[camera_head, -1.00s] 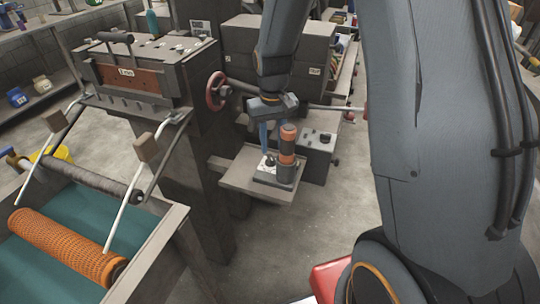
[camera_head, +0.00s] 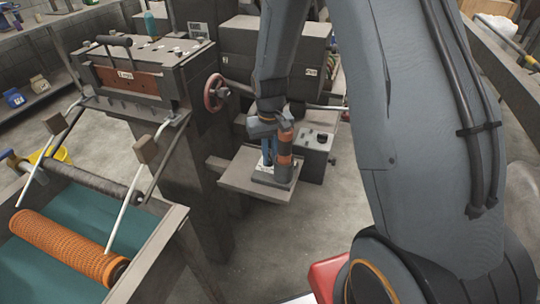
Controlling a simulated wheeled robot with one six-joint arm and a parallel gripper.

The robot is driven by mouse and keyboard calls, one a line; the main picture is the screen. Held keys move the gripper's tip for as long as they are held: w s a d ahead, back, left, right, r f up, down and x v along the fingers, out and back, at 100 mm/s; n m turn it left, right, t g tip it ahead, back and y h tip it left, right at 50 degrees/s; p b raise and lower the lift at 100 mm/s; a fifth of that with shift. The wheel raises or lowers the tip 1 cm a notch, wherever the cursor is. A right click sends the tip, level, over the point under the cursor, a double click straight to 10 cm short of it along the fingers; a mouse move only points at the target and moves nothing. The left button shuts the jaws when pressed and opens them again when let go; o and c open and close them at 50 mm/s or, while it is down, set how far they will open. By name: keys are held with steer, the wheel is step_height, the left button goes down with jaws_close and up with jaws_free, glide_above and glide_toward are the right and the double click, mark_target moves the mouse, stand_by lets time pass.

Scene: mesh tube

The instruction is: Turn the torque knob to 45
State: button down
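My gripper (camera_head: 269,158), with blue fingers, points down beside an orange and dark upright cylinder (camera_head: 285,151). The cylinder stands on a small pale-topped base on a grey shelf plate (camera_head: 238,184). My fingertips are low over this base, left of the cylinder. A small dark knob showed there earlier. It is now hidden by my fingers, so I cannot tell whether they touch it or grip it. Its setting cannot be read.
A grey control box (camera_head: 316,157) with dark knobs stands just behind and right of the shelf. A red handwheel (camera_head: 214,93) is on the machine to the left. An orange mesh roller (camera_head: 68,246) lies at the lower left. Open floor is in front of the shelf.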

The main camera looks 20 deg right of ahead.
steer(key=shift+a+m, duration=0.1)
steer(key=shift+m, duration=0.6)
steer(key=c, duration=1.8)
jaws_free()
steer(key=shift+o, duration=0.2)
steer(key=shift+r+b, duration=0.85)
steer(key=shift+r, duration=3.1)
